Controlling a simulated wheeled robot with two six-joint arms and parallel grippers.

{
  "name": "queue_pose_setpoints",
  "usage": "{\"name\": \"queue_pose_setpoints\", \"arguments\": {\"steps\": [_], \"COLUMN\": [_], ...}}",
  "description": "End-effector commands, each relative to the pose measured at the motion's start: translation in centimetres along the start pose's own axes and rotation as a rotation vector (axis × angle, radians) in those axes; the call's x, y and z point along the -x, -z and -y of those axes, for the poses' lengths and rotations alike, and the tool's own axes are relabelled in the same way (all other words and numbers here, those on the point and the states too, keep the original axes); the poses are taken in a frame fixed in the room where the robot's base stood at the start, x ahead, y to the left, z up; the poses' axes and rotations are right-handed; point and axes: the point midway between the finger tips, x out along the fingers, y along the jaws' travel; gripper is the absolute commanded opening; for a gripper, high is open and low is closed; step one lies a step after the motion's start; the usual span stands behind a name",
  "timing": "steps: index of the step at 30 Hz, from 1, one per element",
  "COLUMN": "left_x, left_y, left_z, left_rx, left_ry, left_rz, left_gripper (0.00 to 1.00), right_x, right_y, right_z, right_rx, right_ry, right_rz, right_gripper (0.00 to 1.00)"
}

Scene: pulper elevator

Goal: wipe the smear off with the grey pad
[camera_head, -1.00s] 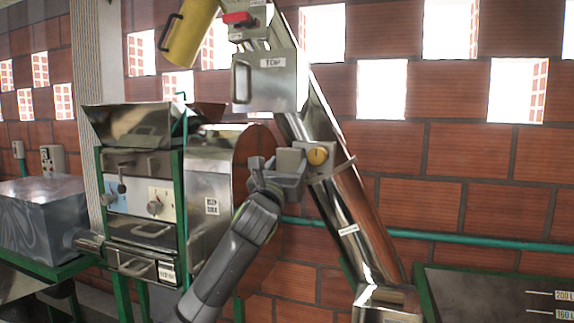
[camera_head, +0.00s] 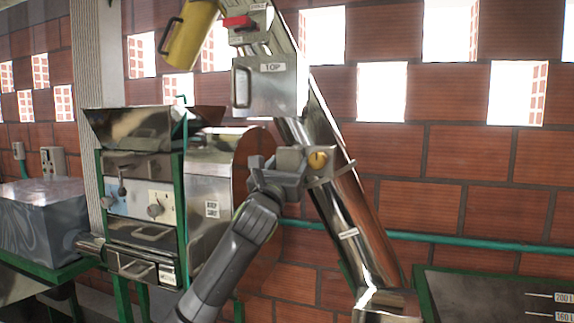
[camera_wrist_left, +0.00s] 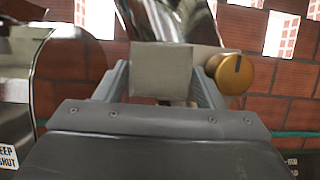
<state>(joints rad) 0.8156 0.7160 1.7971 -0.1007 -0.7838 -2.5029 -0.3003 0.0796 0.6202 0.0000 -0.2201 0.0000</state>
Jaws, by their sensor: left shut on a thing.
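My left gripper (camera_head: 283,172) is shut on the grey pad (camera_head: 291,159), a small block. The pad is in front of the slanted shiny metal tube (camera_head: 346,219), just left of a round yellow knob (camera_head: 317,159). In the left wrist view the pad (camera_wrist_left: 161,71) sits between the two fingers (camera_wrist_left: 163,90), with the knob (camera_wrist_left: 230,73) close on its right. I cannot tell whether the pad touches the metal behind it. I cannot make out a smear; the pad and gripper hide part of the tube. My right gripper does not show.
A box marked TOP (camera_head: 268,85) is on the upper tube. A yellow cylinder (camera_head: 189,32) with a handle hangs above. The pulper machine (camera_head: 145,195) stands at the left. A green pipe (camera_head: 450,243) runs along the brick wall, and a green-rimmed tank (camera_head: 470,290) is at lower right.

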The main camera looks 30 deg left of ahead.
Motion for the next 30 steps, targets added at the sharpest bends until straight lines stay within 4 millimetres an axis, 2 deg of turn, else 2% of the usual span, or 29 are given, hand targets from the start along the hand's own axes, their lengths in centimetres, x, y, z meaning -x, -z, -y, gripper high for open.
{"name": "queue_pose_setpoints", "arguments": {"steps": [5, 18, 30], "left_x": [0.8, 4.4, 4.7], "left_y": [-0.3, -1.8, -1.7], "left_z": [0.0, 0.0, 0.0], "left_rx": [-0.002, -0.002, 0.0], "left_ry": [0.0, 0.0, 0.003], "left_rz": [0.001, 0.0, -0.008], "left_gripper": [0.44, 0.44, 0.44], "right_x": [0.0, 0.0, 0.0], "right_y": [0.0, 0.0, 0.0], "right_z": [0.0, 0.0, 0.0], "right_rx": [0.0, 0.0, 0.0], "right_ry": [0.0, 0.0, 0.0], "right_rz": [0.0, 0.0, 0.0], "right_gripper": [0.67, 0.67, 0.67]}}
